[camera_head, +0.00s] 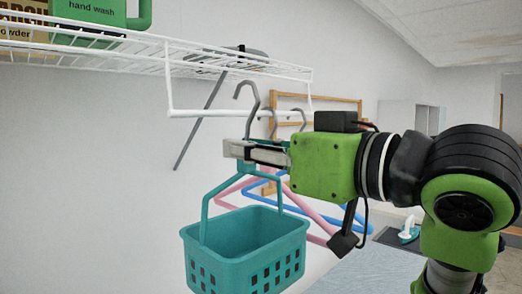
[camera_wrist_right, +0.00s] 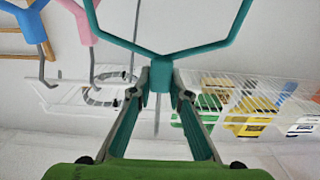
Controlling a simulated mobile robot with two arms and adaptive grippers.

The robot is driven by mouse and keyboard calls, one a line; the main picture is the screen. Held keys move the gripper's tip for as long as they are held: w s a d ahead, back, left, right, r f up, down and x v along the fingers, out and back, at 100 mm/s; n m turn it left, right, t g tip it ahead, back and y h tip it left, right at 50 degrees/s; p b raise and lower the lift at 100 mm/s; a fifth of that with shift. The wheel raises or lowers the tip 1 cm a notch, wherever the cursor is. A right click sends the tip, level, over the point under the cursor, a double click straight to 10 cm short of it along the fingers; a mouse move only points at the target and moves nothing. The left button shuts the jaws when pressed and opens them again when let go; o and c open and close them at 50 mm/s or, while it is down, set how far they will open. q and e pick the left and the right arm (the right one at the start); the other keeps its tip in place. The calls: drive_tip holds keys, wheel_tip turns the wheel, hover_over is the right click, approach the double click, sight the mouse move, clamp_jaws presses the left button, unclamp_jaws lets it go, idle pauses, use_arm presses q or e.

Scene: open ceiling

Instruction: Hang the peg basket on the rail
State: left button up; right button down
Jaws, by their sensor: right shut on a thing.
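The teal peg basket (camera_head: 245,240) hangs below my right gripper (camera_head: 240,152), roughly upright, its body apart from anything else. My right gripper is shut on the neck at the top of the basket's handle. In the right wrist view the handle (camera_wrist_right: 165,72) meets between the two fingertips (camera_wrist_right: 160,92). The basket's grey hook (camera_head: 249,84) stands up above the fingers. The hook overlaps the white rail (camera_head: 200,113) in the head view, with its tip a little above the rail's line. I cannot tell their gap in depth. My left gripper is not in view.
Pink (camera_head: 226,188) and blue (camera_head: 320,219) hangers hang behind the basket. The white wire shelf (camera_head: 180,58) above the rail holds a green hand-wash container (camera_head: 95,10) and a yellow carton (camera_head: 22,42). An iron (camera_head: 408,230) stands at the right. The wall left is clear.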

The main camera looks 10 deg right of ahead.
drive_tip(key=w+a+f+b, duration=0.2)
drive_tip(key=w+a, duration=0.2)
drive_tip(key=w, duration=0.1)
drive_tip(key=shift+w+f, duration=0.3)
drive_tip(key=shift+f, duration=0.1)
idle(0.5)
